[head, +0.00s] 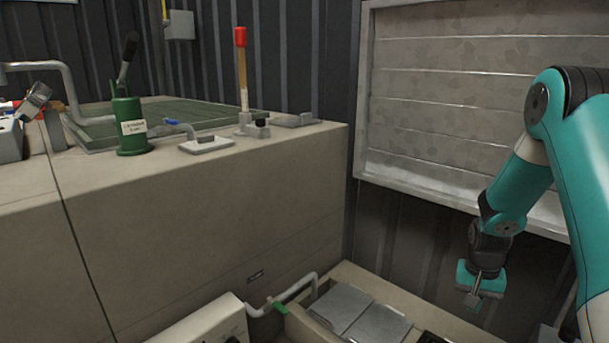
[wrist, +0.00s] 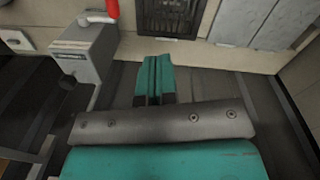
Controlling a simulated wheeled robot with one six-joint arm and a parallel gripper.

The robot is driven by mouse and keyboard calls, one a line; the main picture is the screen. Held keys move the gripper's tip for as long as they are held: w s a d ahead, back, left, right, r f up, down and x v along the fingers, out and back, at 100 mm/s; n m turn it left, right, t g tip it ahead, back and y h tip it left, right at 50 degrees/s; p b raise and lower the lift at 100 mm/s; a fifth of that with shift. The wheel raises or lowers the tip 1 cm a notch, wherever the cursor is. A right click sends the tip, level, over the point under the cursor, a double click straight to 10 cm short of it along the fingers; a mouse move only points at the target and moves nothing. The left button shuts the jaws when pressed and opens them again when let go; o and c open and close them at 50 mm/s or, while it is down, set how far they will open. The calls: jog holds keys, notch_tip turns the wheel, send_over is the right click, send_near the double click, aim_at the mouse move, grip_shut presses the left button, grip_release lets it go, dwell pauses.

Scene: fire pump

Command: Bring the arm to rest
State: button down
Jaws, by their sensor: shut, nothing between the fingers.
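My gripper (head: 474,299) hangs at the end of the teal arm on the right of the head view. It points down in front of the louvred panel, to the right of the low beige trough. In the wrist view my gripper (wrist: 154,97) shows with its teal fingers together. Nothing is held between them. The fingers appear apart from everything around them.
A beige bench (head: 220,210) fills the left, carrying a green hand pump (head: 127,125) and a red-topped stick (head: 241,70). A low trough (head: 390,290) with grey lids stands below.

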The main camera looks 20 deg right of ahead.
jog(key=s+a+r+n+t+y, duration=0.1)
jog(key=a+r+n, duration=0.3)
jog(key=a+r, duration=0.55)
jog(key=a+r+n+y, duration=0.1)
jog(key=a+r+n, duration=0.45)
jog(key=a, duration=0.75)
jog(key=s+a+r+n+y, duration=0.1)
jog(key=s+a+r+n, duration=0.2)
jog(key=s+a+r, duration=0.35)
jog(key=s+a+r+n+y, duration=0.2)
jog(key=s+a+r+n, duration=0.15)
jog(key=s+a, duration=0.6)
notch_tip(320, 180, up, 32)
jog(key=d+p, duration=0.2)
jog(key=p, duration=3)
jog(key=shift+s+g, duration=0.3)
jog(key=shift+s, duration=0.15)
jog(key=shift+d, duration=0.1)
